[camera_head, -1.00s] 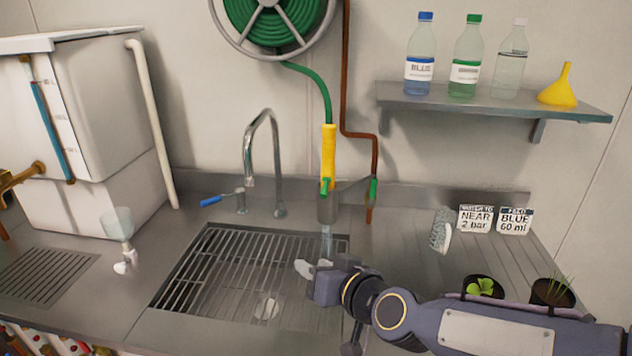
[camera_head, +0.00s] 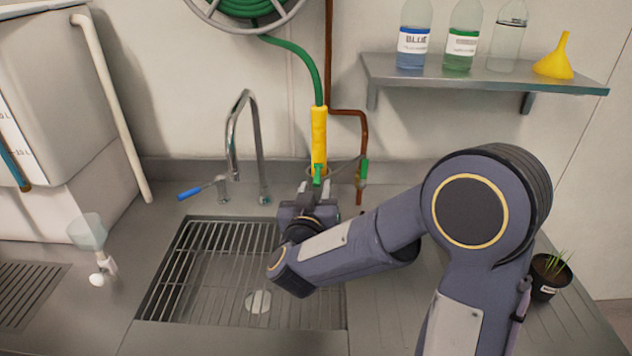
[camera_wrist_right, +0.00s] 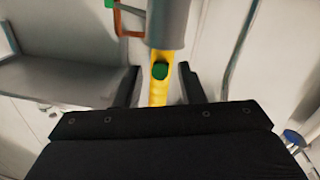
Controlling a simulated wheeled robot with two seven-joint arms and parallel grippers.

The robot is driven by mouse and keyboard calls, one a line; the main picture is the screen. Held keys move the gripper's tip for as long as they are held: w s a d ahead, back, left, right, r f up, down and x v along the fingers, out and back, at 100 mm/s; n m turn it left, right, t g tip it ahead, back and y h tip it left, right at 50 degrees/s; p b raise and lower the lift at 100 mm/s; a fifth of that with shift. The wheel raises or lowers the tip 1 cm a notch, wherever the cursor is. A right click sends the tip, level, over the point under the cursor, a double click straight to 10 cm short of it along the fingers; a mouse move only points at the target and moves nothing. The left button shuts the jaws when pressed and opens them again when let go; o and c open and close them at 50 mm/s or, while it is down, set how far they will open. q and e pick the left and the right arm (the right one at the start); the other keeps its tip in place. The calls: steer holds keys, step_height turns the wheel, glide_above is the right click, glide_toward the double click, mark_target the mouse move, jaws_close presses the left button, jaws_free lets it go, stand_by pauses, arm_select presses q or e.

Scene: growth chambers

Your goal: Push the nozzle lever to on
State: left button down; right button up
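The yellow nozzle (camera_head: 319,135) hangs upright from a green hose behind the sink. Its small green lever (camera_head: 317,175) shows at its lower end, just above my right gripper (camera_head: 317,188). In the right wrist view the green lever (camera_wrist_right: 159,71) lies between the two spread black fingers of my right gripper (camera_wrist_right: 158,68), with the yellow nozzle body (camera_wrist_right: 158,94) behind. The fingers are open, with a gap on each side; I cannot tell whether they touch it. My gripper hides most of the nozzle's grey holder in the head view. My left gripper is not in view.
A steel tap (camera_head: 236,130) with a blue handle (camera_head: 190,193) stands left of the nozzle. A copper pipe with a green valve handle (camera_head: 363,171) is close on its right. A shelf (camera_head: 480,88) with bottles and a yellow funnel (camera_head: 555,60) is at upper right.

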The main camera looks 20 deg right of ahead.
steer(key=shift+x, duration=1.2)
steer(key=shift+c, duration=0.3)
jaws_close()
steer(key=f+t+b, duration=0.1)
steer(key=b, duration=0.3)
steer(key=shift+f+h, duration=0.1)
steer(key=shift+h, duration=0.3)
steer(key=shift+b, duration=0.3)
steer(key=shift+r, duration=0.3)
steer(key=shift+o, duration=0.3)
jaws_free()
steer(key=shift+w, duration=0.1)
